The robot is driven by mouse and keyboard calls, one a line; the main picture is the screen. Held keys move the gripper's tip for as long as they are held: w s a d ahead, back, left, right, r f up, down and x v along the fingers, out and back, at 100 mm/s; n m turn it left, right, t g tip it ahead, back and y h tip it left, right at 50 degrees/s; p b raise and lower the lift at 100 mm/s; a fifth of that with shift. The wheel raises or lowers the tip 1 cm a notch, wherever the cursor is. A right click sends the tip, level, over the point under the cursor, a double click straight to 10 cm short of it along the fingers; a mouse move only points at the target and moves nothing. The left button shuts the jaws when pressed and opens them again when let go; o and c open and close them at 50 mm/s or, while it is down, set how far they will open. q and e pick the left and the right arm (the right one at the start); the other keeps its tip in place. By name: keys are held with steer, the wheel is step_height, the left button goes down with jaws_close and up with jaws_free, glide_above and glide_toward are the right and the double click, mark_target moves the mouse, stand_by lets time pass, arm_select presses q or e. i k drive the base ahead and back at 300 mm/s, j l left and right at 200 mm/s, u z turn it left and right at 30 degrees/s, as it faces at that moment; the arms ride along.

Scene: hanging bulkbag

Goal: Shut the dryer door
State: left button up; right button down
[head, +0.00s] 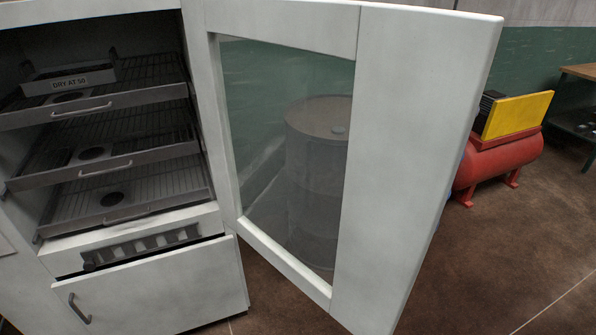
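The dryer (226,215) is a white cabinet at the left of the head view, with its front open. Its door (395,165) is white with a large glass window (265,150). The door stands wide open, swung out to the right from the cabinet's right side and reaching toward me. Inside the dryer are several wire racks (150,108) with handles, and a tray labelled "DRY AT 50" (70,82) sits on the top one. Neither of my grippers shows in the head view. The door's outer face is hidden from me.
A lower drawer or panel (160,290) with a dark handle looks slightly open below the racks. A dark drum (318,165) shows through the door glass. A red tank with a yellow panel (500,150) stands at the right. The brown floor (500,265) right of the door is clear.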

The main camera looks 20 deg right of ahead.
mark_target(422, 73)
steer(key=i+l+u, duration=0.1)
steer(key=l+u, duration=0.4)
steer(key=l, duration=0.55)
steer(key=k+l+u, duration=0.1)
steer(key=l+u, duration=0.35)
steer(key=l, duration=0.55)
steer(key=k+l, duration=0.3)
steer(key=l, duration=0.15)
steer(key=u, duration=0.05)
